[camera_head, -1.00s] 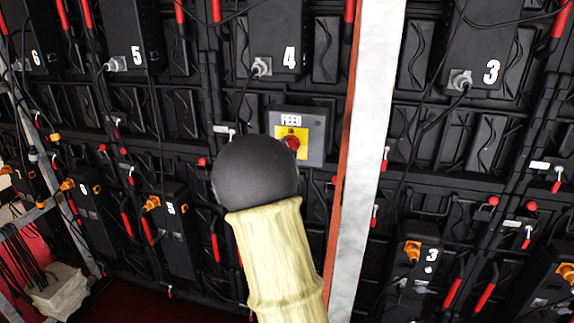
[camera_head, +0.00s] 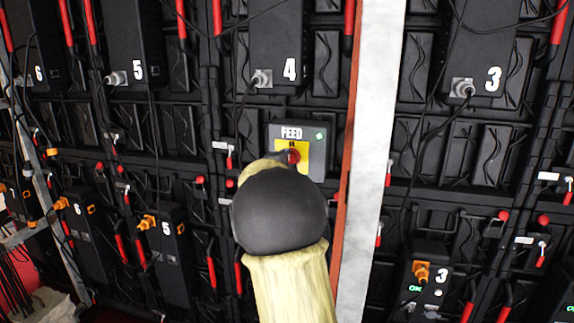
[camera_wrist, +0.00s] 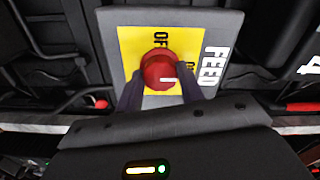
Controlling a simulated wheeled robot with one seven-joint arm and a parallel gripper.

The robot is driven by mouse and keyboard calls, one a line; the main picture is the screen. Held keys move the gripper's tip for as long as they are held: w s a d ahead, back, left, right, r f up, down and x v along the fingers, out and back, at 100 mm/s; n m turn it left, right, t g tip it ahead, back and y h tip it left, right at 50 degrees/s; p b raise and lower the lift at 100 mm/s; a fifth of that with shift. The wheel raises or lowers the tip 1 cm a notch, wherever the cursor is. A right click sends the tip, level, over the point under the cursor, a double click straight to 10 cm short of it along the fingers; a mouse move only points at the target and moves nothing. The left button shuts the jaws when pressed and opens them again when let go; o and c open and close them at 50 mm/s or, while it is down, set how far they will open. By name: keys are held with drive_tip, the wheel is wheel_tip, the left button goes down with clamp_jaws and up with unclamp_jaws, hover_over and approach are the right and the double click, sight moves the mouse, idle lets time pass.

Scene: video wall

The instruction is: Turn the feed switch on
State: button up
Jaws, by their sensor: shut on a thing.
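The grey feed switch box (camera_head: 319,165) is on the video wall, labelled FEED, with a yellow plate and a red knob (camera_head: 293,156). A small green light shows at the box's upper right. In the wrist view my gripper (camera_wrist: 160,88) is shut on the red knob (camera_wrist: 158,66), one dark finger on each side. The knob's white mark points right, toward a partly hidden label beginning with O; OFF stands at the plate's top. In the head view my arm hides the box's lower left and most of the gripper.
A pale upright post with an orange edge (camera_head: 365,160) stands close right of the switch box. Numbered black boxes, including box 4 (camera_head: 289,45), and hanging cables surround it. Green text shows on the lower box 3 (camera_head: 430,285).

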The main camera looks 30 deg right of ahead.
drive_tip(key=shift+f, duration=0.1)
drive_tip(key=o, duration=1)
drive_tip(key=shift+s+a, duration=0.1)
drive_tip(key=v, duration=1.7)
drive_tip(key=shift+b, duration=0.35)
